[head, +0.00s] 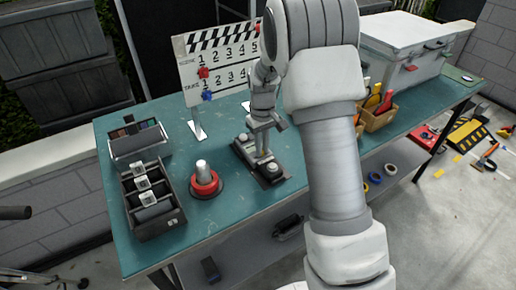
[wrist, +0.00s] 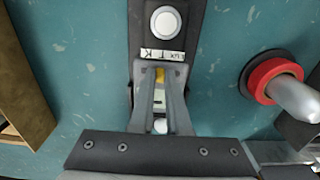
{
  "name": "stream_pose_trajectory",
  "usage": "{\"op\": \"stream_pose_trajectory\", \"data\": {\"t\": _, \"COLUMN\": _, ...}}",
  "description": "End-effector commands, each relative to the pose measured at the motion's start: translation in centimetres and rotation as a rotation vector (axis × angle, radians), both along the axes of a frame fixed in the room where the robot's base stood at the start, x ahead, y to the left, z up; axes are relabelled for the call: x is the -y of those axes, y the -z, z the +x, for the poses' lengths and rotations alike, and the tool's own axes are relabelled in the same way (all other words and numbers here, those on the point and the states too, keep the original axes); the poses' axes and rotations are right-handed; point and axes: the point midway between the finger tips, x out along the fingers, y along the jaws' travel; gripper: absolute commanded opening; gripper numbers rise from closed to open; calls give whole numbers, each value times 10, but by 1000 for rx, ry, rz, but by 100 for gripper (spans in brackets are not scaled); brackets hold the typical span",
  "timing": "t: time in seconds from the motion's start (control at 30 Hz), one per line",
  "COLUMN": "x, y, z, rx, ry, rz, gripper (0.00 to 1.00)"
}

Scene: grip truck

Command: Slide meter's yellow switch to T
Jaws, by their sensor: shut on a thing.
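The meter (head: 273,175) is a dark, long device lying on the teal table, with a white dome near its far end. In the wrist view the meter (wrist: 140,25) runs up the middle, with a round white dome (wrist: 166,20) above a small white letter strip (wrist: 163,55). A T and a K can be made out on the strip, just above the fingertips. The yellow switch (wrist: 160,75) shows between the fingertips. My gripper (head: 263,158), also in the wrist view (wrist: 160,72), points down at the meter and is shut on the switch. The fingers hide the switch's sides.
A red-collared button (head: 204,182) stands left of the meter, and a dark divided tray (head: 155,222) lies farther left. A clapperboard (head: 215,65) stands behind. A wooden box of tools (head: 380,117) and a white case (head: 400,50) are at right. The table's front is clear.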

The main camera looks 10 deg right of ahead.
Motion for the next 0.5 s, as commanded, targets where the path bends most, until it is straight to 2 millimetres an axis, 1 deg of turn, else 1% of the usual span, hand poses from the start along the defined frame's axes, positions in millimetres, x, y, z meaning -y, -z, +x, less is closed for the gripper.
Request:
{"op": "stream_pose_trajectory", "data": {"t": 0.13, "x": -1, "y": 0, "z": 0, "rx": 2, "ry": -1, "rz": 1, "gripper": 0}}
{"op": "stream_pose_trajectory", "data": {"t": 0.17, "x": -1, "y": -1, "z": 0, "rx": 2, "ry": -1, "rz": 1, "gripper": 20}}
{"op": "stream_pose_trajectory", "data": {"t": 0.3, "x": -1, "y": 0, "z": 0, "rx": 1, "ry": -1, "rz": 0, "gripper": 45}}
{"op": "stream_pose_trajectory", "data": {"t": 0.5, "x": -1, "y": 0, "z": 0, "rx": 1, "ry": 0, "rz": 1, "gripper": 45}}
